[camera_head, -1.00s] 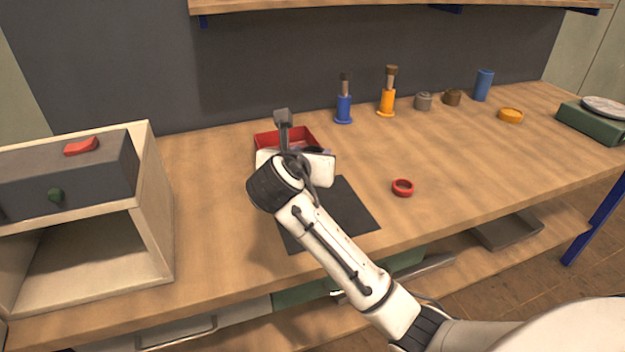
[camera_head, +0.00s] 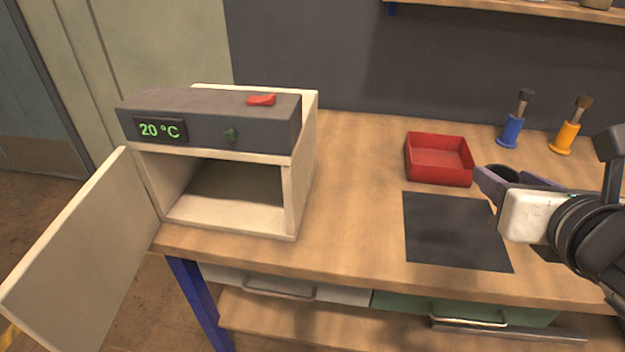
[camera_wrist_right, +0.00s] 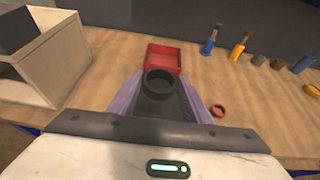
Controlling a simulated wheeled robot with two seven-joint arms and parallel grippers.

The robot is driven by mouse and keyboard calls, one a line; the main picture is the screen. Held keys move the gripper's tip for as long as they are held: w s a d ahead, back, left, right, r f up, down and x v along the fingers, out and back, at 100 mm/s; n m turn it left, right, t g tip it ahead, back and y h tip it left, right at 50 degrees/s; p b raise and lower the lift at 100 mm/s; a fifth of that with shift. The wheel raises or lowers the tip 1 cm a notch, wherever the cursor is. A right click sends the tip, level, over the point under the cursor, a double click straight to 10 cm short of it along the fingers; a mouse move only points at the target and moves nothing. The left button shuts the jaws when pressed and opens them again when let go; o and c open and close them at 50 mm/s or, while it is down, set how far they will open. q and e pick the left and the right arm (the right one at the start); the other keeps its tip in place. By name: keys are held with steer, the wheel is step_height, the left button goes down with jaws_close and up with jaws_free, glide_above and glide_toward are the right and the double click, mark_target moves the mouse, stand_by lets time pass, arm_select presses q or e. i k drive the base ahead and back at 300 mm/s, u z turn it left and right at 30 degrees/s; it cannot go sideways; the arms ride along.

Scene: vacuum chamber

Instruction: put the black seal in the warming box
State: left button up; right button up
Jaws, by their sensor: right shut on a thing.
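The black seal (camera_wrist_right: 158,82) is a dark ring held between the purple fingers of my right gripper (camera_wrist_right: 157,98) in the right wrist view. In the head view, the gripper (camera_head: 512,178) is shut on the seal (camera_head: 503,172), above the table just right of the red tray. The warming box (camera_head: 305,165) stands at the left of the table, with a dark top panel reading 20 °C. Its door (camera_head: 75,255) is swung open to the left and its chamber looks empty. My left gripper is not in view.
An empty red tray (camera_head: 438,181) stands behind a black mat (camera_head: 450,235). A red ring (camera_wrist_right: 218,110) lies on the table. The table between box and mat is clear.

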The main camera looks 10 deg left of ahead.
mark_target(251, 197)
steer(key=z, duration=0.85)
steer(key=k, duration=1.1)
steer(key=u, duration=1.8)
steer(key=i, duration=1)
steer(key=u, duration=0.05)
